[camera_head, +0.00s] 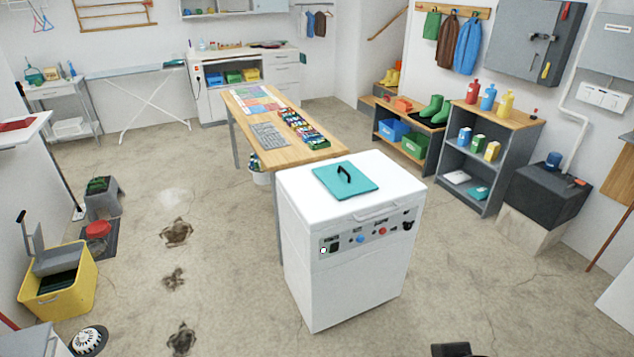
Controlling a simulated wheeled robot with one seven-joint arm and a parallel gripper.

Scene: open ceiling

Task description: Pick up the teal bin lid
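The teal bin lid (362,184) is a flat square plate with a black arched handle (346,174). It lies flat on top of the white machine (405,180), near the middle of the view. Its whole top shows and nothing covers it. A dark piece at the bottom edge, right of centre, looks like the top of my gripper (453,350). It is cut off by the frame, well below and in front of the lid. Its fingers are hidden, so I cannot see whether it is open.
The white machine has a front panel with knobs (367,240). A wooden table (300,157) with small items stands behind it. A grey shelf (470,165) and a dark box (548,192) stand at the right. A yellow bin (75,293) is at the left. Floor is clear around the machine's front.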

